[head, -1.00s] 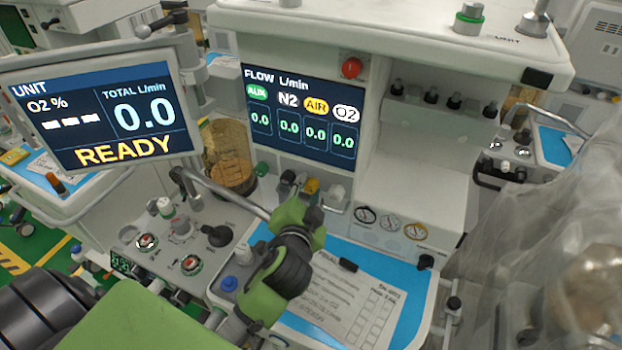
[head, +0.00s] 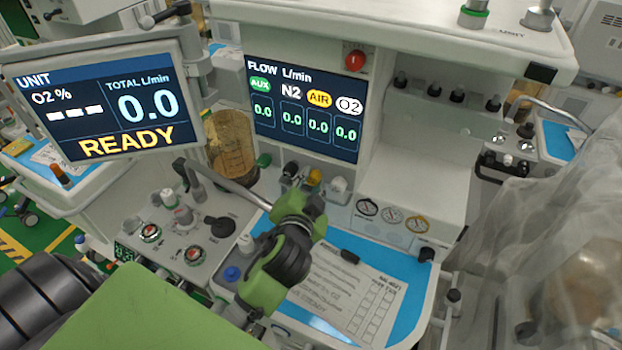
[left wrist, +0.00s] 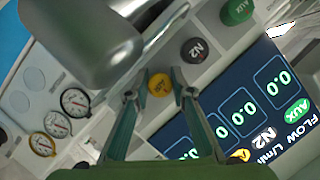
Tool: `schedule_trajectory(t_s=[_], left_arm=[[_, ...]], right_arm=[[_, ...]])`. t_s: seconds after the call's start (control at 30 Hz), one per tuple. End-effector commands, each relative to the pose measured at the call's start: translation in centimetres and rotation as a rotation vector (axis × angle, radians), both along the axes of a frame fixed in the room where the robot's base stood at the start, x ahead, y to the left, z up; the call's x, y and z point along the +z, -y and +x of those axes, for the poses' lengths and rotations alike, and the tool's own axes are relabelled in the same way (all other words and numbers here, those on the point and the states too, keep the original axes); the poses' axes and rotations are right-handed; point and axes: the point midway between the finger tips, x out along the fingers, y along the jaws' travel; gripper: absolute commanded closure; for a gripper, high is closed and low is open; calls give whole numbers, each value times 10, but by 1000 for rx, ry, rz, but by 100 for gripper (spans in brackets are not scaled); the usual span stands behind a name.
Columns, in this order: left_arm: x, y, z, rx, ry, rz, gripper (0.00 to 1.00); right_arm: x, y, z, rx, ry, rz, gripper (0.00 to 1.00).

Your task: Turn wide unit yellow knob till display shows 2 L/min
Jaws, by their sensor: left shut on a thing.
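The wide unit's flow display (head: 305,108) shows 0.0 under AUX, N2, AIR and O2. The yellow knob (head: 315,176) sits below it, between a dark knob and a whitish knob. In the left wrist view the yellow knob (left wrist: 160,85) lies between my fingertips, with a dark N2 knob (left wrist: 195,50) and a green AUX knob (left wrist: 237,11) beside it. My left gripper (head: 313,187) is at the yellow knob and shut on it; its fingers also show in the left wrist view (left wrist: 156,93). My right gripper is not in view.
A tilted screen (head: 100,100) at left reads READY and 0.0 total L/min. A metal bar (head: 225,187) runs close beside my left gripper. Gauges (head: 392,215) sit to the right of the knobs. A paper form (head: 345,300) lies on the blue work surface below.

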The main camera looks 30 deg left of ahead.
Motion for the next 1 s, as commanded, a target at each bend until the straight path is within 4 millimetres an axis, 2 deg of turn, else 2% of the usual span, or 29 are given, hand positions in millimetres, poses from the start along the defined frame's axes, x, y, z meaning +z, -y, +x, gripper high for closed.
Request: schedule_trajectory(t_s=[0.6, 1.0], left_arm=[[4, -1, 0, 2, 28, -527, 100], [2, -1, 0, 0, 51, -905, 100]], right_arm=[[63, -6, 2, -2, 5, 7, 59], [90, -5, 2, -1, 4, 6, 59]])
